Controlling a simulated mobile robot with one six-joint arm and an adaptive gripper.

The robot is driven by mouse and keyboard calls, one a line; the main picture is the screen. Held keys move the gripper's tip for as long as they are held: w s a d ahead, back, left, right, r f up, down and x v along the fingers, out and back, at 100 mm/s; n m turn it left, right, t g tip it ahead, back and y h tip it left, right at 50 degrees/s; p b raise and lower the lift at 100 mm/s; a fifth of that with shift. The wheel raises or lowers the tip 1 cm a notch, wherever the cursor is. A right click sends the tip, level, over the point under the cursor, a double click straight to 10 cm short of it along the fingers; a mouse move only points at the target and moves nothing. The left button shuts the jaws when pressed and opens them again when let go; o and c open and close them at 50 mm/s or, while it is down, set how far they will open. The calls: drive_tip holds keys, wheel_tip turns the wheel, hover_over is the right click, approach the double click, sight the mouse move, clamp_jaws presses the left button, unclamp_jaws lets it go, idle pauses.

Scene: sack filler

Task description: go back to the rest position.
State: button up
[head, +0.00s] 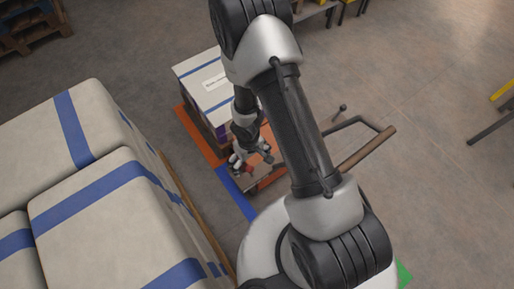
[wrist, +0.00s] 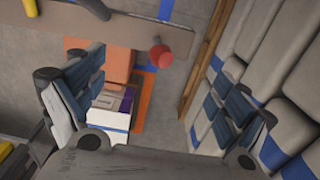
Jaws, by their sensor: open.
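My gripper (head: 243,163) hangs at the end of my bent arm, near the middle of the head view. It is small there and partly blends with the things behind it. In the wrist view its two dark fingers stand wide apart, with nothing held between them (wrist: 152,85). A red knob (wrist: 161,56) shows beyond the gap, in front of a grey-brown beam (wrist: 125,33). I cannot tell how far it is from the fingers. No marker of the rest position shows.
Large white sacks with blue stripes (head: 75,125) fill the left. A labelled white stack (head: 207,75) stands behind my gripper on an orange floor marking (head: 196,132). A wood-handled frame (head: 367,150) lies to the right. Open floor (head: 430,90) spreads at far right.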

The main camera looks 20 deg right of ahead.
drive_tip(key=w+d+r+m+t+h, duration=0.1)
drive_tip(key=d+r, duration=0.2)
drive_tip(key=r, duration=1)
drive_tip(key=w+d+r+m+t+h, duration=0.1)
drive_tip(key=w+d+r+t, duration=0.15)
drive_tip(key=r, duration=1.15)
drive_tip(key=s+a+r+m+t+y, duration=0.1)
drive_tip(key=s+r+y, duration=0.1)
drive_tip(key=s+r, duration=1.3)
drive_tip(key=shift+s+a+r+m, duration=0.15)
drive_tip(key=shift+s+r+m, duration=0.2)
drive_tip(key=shift+s, duration=0.9)
